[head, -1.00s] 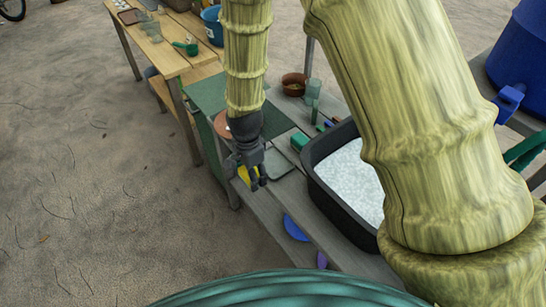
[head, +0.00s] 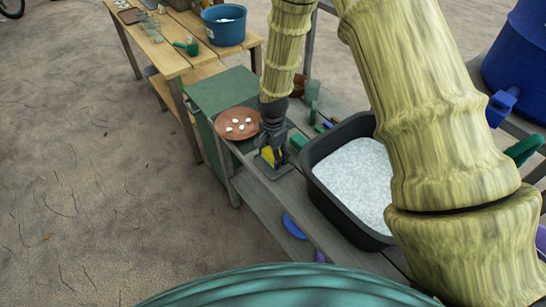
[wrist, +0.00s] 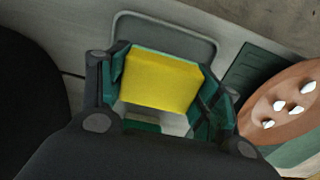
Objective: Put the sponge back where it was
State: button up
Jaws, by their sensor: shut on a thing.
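The yellow sponge (wrist: 162,82) is between the fingers of my gripper (wrist: 165,90) in the wrist view. My gripper is shut on it. In the head view my gripper (head: 273,152) points down over a small grey tray (head: 285,171) on the grey plank table, with a bit of the yellow sponge (head: 268,154) showing. The tray's rim (wrist: 165,15) shows behind the sponge in the wrist view. I cannot tell whether the sponge touches the tray; my gripper hides part of both.
A terracotta plate (head: 224,131) with several white pebbles stands close left of my gripper. A black tub (head: 325,200) of white grains stands close right. A green block (head: 299,141) and a green-topped box (head: 222,88) lie behind. Open sandy ground is at left.

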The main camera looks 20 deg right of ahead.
jog(key=shift+f, duration=1.05)
jog(key=shift+f, duration=0.15)
jog(key=o, duration=1.1)
jog(key=shift+r+b, duration=0.9)
jog(key=shift+r, duration=5.25)
